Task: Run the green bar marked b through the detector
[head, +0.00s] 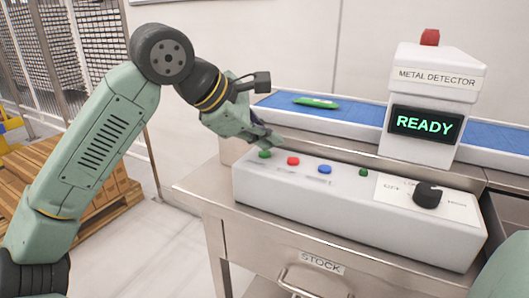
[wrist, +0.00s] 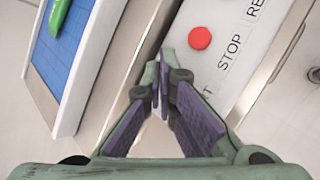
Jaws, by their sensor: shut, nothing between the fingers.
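A green bar (head: 316,102) lies on the blue belt (head: 357,112), left of the metal detector (head: 435,82). It also shows at the top left of the wrist view (wrist: 59,15). I cannot read its mark. The detector screen (head: 425,123) reads READY. My gripper (head: 272,144) is shut and empty, its fingertips pointing down at the left end of the control box, just over or at the green button (head: 264,154). I cannot tell whether they touch it. In the wrist view the closed fingertips (wrist: 161,64) hide that button.
The control box (head: 330,202) also carries a red button (head: 293,161), labelled STOP in the wrist view (wrist: 200,38), a blue button (head: 325,169), a small green one (head: 363,172) and a black knob (head: 427,193). A STOCK drawer (head: 325,264) is below. Wooden pallets (head: 105,200) stand left.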

